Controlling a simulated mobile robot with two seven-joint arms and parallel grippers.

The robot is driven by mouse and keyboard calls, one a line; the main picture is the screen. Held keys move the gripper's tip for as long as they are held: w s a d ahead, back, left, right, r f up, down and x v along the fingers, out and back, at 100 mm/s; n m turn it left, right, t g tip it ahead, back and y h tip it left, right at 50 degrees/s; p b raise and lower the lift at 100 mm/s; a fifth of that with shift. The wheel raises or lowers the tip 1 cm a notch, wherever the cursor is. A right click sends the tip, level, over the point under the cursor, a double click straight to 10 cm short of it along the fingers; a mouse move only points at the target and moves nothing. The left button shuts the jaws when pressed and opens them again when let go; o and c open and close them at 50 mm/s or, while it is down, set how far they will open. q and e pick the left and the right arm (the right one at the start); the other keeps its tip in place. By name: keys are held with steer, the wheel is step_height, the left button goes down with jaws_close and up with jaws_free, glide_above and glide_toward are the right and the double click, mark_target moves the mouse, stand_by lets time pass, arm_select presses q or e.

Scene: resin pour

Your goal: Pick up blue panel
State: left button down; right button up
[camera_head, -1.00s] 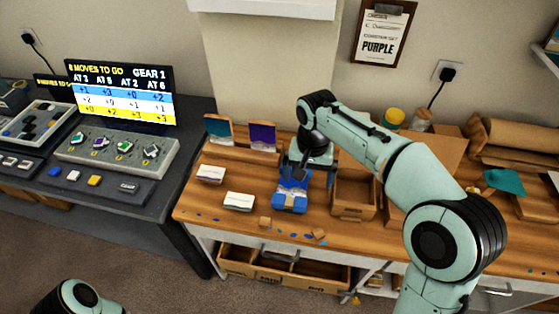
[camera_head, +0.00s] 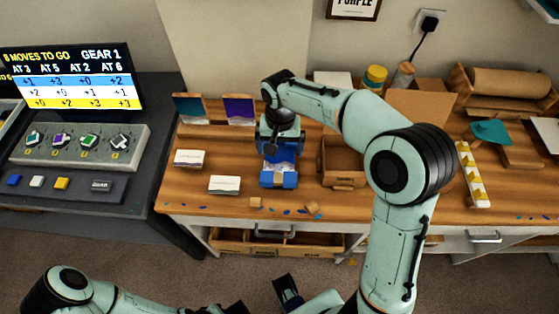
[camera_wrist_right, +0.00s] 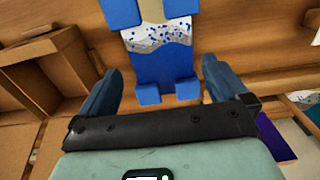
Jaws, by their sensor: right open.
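A blue item (camera_head: 279,180) with a white, blue-speckled band stands on the wooden workbench. It fills the upper middle of the right wrist view (camera_wrist_right: 165,68), with blue blocks at its corners. I cannot tell whether it is the blue panel itself or a holder. My right gripper (camera_head: 279,143) is open above its back end. In the wrist view the dark blue fingers (camera_wrist_right: 160,78) lie on either side of its near end, apart from it.
A purple panel (camera_head: 239,109) stands right of the leaning blue one. White cards (camera_head: 224,185) lie at the left. An open wooden box (camera_head: 343,165) is close on the right. Small wooden blocks (camera_head: 312,208) and blue chips lie at the front edge.

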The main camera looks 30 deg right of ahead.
mark_target(279, 160)
step_height(279, 160, down, 5)
steer(key=shift+a+r, duration=0.1)
steer(key=c, duration=0.6)
steer(key=shift+c, duration=0.2)
